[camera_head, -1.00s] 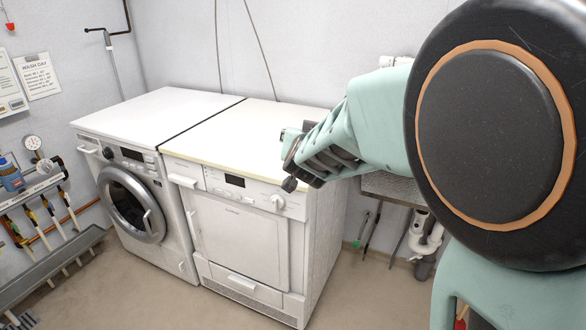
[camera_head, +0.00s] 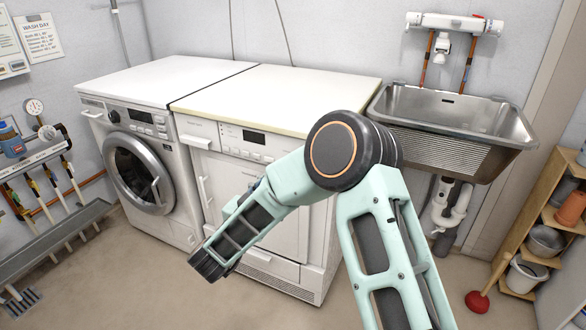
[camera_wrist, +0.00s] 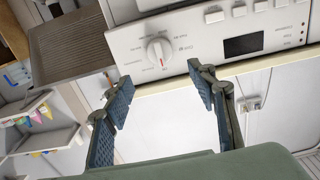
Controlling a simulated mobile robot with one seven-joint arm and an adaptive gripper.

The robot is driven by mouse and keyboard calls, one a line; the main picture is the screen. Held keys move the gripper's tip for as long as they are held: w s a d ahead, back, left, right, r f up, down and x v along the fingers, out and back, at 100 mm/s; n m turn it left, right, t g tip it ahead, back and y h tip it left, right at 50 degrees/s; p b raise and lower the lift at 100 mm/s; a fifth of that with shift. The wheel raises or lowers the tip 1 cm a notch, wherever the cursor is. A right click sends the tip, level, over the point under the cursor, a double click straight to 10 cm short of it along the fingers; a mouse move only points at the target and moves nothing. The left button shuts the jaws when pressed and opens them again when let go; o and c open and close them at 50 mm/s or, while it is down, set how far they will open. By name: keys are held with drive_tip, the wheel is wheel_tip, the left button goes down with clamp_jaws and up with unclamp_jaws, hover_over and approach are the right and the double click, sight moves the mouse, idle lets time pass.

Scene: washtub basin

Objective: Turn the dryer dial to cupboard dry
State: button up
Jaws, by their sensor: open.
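The dryer (camera_head: 240,205) is the white machine on the right of the pair, with a dark display on its front panel. In the wrist view, which is turned upside down, its panel (camera_wrist: 205,40) carries a round white dial (camera_wrist: 158,52) with a red mark and small print around it. The print is too small to read. My gripper (camera_wrist: 163,80) is open and empty, its fingertips apart from the dial, which lies just beyond the gap between them. In the head view my arm hides the dial, and I cannot make out the fingers.
A washing machine (camera_head: 138,165) stands against the dryer's left side. A metal sink (camera_head: 455,112) hangs to its right, pipes below. A wooden shelf with pots (camera_head: 540,235) is at far right. Tools hang at left. Some floor in front is clear.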

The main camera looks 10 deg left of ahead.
drive_tip(key=b+x, duration=0.2)
drive_tip(key=x, duration=0.8)
drive_tip(key=shift+w, duration=0.2)
drive_tip(key=shift+d, duration=0.1)
drive_tip(key=c, duration=1.1)
